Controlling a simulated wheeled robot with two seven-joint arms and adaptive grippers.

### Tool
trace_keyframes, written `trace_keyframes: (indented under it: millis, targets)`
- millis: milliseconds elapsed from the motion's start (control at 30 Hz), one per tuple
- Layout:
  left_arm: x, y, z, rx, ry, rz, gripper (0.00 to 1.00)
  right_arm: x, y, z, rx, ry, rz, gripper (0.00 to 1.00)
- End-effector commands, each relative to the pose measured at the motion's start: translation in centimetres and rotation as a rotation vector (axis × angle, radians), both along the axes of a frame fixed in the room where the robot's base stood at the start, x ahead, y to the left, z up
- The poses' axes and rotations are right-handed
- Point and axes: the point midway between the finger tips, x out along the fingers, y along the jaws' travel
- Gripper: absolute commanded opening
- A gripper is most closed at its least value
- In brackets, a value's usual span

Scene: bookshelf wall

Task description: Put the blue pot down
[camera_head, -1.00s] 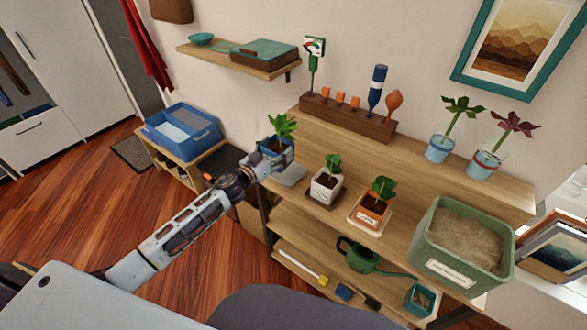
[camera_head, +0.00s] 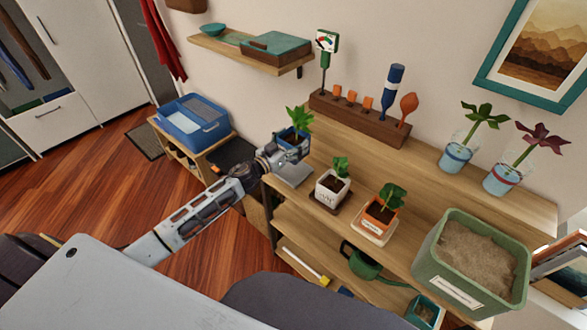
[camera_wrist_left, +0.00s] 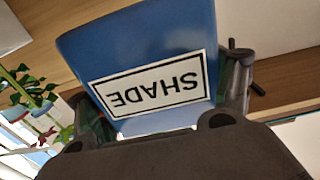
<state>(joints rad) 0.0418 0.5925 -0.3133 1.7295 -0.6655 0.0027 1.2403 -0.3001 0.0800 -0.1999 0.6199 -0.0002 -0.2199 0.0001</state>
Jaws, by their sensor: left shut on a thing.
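The blue pot (camera_head: 286,137) holds a green leafy plant (camera_head: 300,119) at the left end of the wooden shelf top (camera_head: 325,138). My left gripper (camera_head: 291,151) is shut on it, partly covering it in the head view. In the left wrist view the blue pot (camera_wrist_left: 140,45) fills the middle between the fingers, with an upside-down SHADE label (camera_wrist_left: 150,88). I cannot tell whether the pot's base touches the shelf. My right gripper is not in view.
A white pot (camera_head: 328,190) and an orange pot (camera_head: 378,216) stand on saucers to the right. A wooden tool rack (camera_head: 358,120) stands behind. A green soil bin (camera_head: 470,262) and two glass jars are farther right.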

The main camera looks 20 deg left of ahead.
Motion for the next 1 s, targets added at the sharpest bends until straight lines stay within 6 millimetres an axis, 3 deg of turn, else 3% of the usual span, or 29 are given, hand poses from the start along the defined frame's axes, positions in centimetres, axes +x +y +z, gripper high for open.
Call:
trace_keyframes:
  millis: [533, 1000]
  targets:
    - [0.0, 0.0, -4.9, -0.002, 0.000, 0.000, 0.39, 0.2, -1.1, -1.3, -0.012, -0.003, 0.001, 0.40]
    - [0.0, 0.0, -5.4, -0.001, -0.003, 0.000, 0.39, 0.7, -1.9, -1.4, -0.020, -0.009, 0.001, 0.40]
